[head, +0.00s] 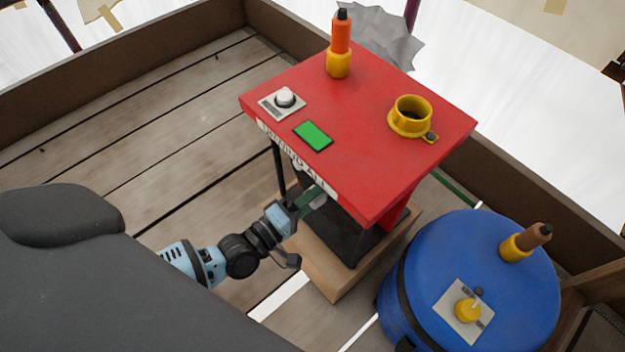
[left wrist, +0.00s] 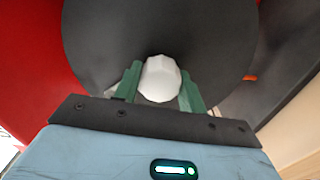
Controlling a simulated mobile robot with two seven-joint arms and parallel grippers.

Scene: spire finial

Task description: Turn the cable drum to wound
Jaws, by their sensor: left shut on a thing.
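My left gripper (head: 318,196) reaches in under the front edge of the red top, its tips partly hidden there. In the left wrist view my left gripper (left wrist: 160,82) has its green fingers on either side of a white faceted knob (left wrist: 161,76) and is shut on it. The knob stands out from the lower part of a large dark round disc (left wrist: 160,28), which looks like the face of the cable drum. In the head view a dark body (head: 350,236) shows under the red top; the knob is hidden there. My right gripper is not in view.
The red top (head: 385,155) carries an orange-and-yellow post (head: 340,50), a white knob on a plate (head: 285,98), a green panel (head: 313,136) and a yellow cup (head: 410,114). A blue barrel (head: 420,265) stands to the right. Plank floor (head: 150,140) lies clear at the left.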

